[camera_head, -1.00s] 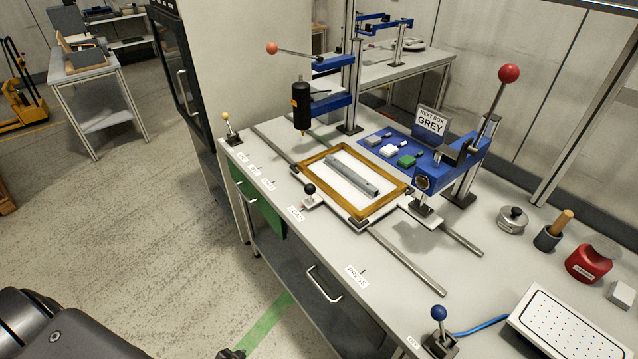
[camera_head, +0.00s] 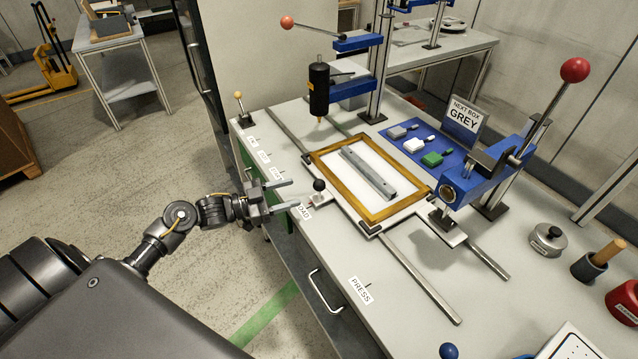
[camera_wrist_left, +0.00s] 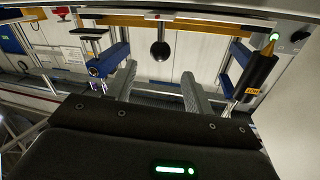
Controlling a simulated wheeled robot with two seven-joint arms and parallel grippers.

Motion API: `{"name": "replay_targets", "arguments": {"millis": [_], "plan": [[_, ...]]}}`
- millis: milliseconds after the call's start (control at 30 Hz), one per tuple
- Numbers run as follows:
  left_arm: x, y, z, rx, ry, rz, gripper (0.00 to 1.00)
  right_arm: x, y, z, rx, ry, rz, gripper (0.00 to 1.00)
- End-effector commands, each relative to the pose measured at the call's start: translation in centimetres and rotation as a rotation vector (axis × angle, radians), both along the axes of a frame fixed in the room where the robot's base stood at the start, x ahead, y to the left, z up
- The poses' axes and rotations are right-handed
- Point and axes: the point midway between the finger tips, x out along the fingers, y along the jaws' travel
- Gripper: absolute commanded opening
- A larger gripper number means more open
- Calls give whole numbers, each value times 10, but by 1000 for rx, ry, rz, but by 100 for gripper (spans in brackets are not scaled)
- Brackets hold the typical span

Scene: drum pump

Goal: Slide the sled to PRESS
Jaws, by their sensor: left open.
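The sled (camera_head: 432,197) is a white plate on two metal rails, carrying a wooden frame (camera_head: 380,215) with a grey bar (camera_head: 368,173) inside. Its black ball knob (camera_head: 319,185) stands on the near left edge, beside the LOAD label (camera_head: 304,212). The PRESS label (camera_head: 361,290) lies further right along the front edge. My left gripper (camera_head: 287,195) is open, just left of the knob and apart from it. In the left wrist view the knob (camera_wrist_left: 160,50) shows ahead, between the open fingers (camera_wrist_left: 160,88). My right gripper is not in view.
A black drill-like tool (camera_head: 319,90) hangs behind the sled. A blue press (camera_head: 490,175) with a red-ball lever stands at the right. A yellow-knobbed post (camera_head: 240,105) stands at the back left. The rails (camera_head: 430,285) are bare toward PRESS.

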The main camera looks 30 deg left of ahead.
Motion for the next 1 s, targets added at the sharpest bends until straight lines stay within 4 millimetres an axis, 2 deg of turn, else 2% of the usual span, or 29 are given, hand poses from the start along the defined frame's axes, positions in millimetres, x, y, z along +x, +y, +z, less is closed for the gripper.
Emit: {"name": "replay_targets", "arguments": {"millis": [300,500,900,933,1000], "plan": [[44,-39,3,-3,-1,4,52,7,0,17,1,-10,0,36],[62,-54,1,-2,1,6,52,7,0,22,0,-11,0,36],[68,-60,0,0,1,5,52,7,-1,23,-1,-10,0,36],[68,-60,0,0,1,5,51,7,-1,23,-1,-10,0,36],[68,-60,0,0,1,5,42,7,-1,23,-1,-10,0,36]]}}
